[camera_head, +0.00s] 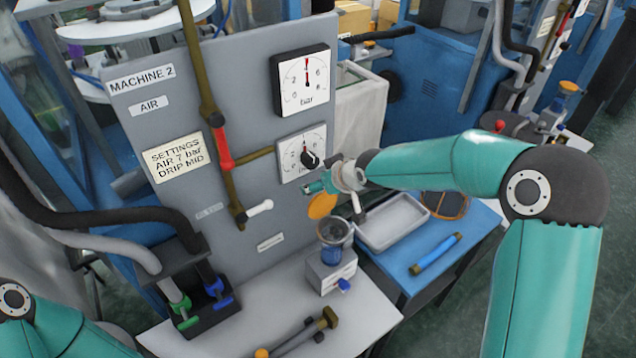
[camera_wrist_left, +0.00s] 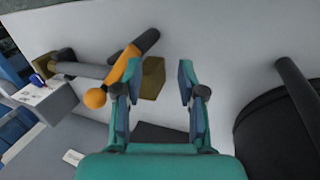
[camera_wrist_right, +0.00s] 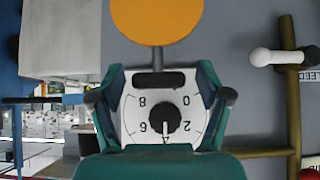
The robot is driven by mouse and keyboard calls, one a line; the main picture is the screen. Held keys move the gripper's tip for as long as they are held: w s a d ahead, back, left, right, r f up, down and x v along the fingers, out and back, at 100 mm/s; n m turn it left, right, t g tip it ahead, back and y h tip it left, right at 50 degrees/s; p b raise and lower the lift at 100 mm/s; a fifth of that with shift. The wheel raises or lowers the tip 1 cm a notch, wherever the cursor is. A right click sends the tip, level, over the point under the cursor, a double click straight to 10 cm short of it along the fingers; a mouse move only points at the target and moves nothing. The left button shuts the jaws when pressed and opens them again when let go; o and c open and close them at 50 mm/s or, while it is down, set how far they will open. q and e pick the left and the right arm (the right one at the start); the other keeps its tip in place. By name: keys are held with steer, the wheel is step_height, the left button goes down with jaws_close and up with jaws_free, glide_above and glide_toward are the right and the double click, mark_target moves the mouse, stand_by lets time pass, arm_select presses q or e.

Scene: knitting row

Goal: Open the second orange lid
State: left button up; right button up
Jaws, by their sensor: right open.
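An orange round lid (camera_head: 322,206) hangs in front of the Machine 2 panel, above a clear cup with a dark rim (camera_head: 335,232). It shows as a flat orange disc at the top of the right wrist view (camera_wrist_right: 156,15). My right gripper (camera_head: 318,184) is beside the lid, in front of the lower dial (camera_head: 296,152). In the right wrist view its fingers (camera_wrist_right: 162,85) are apart, with the dial seen between them and the lid beyond the fingertips. My left gripper (camera_wrist_left: 160,80) is open and empty; its fingers are outside the head view.
An orange-handled lever with a ball end (camera_wrist_left: 96,98) and a brown block (camera_wrist_left: 153,78) are close to my left gripper. A white tray (camera_head: 393,222) and blue tool (camera_head: 436,253) lie right. Another orange disc (camera_head: 569,87) stands far right.

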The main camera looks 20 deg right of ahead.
steer(key=v, duration=1.1)
steer(key=shift+s, duration=0.2)
steer(key=shift+d+r, duration=0.1)
